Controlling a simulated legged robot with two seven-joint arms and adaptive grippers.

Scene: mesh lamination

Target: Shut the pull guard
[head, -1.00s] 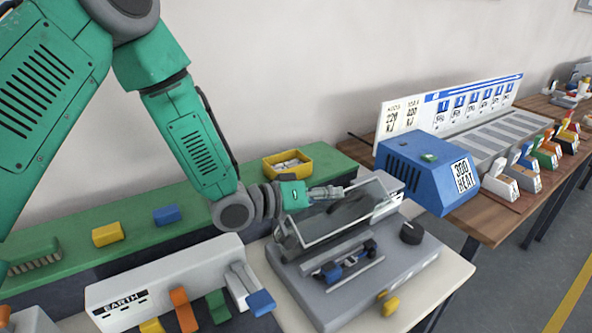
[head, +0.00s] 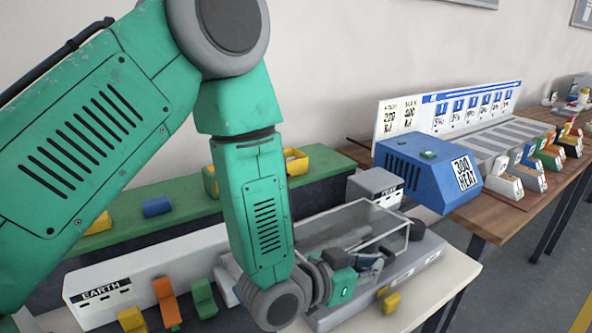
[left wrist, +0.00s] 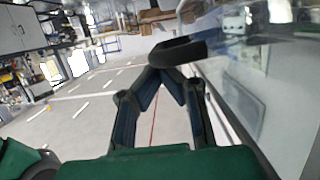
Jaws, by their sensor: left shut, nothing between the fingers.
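The pull guard (head: 362,222) is a clear box-like cover with a pale frame on the grey machine (head: 412,264) in the head view. It lies low over the machine's top; whether it is fully seated I cannot tell. My left gripper (head: 376,262) is in front of the guard, low beside its front side; whether they touch is unclear. A clear panel (left wrist: 235,95), likely the guard, fills the right side there. My right gripper is not in view.
A blue heater box (head: 425,172) stands right of the machine on a wooden table. A grey box (head: 375,186) is behind the guard. A white EARTH unit (head: 150,272) with coloured levers is at left, partly behind my arm. A yellow block (head: 391,302) sits at the machine's front.

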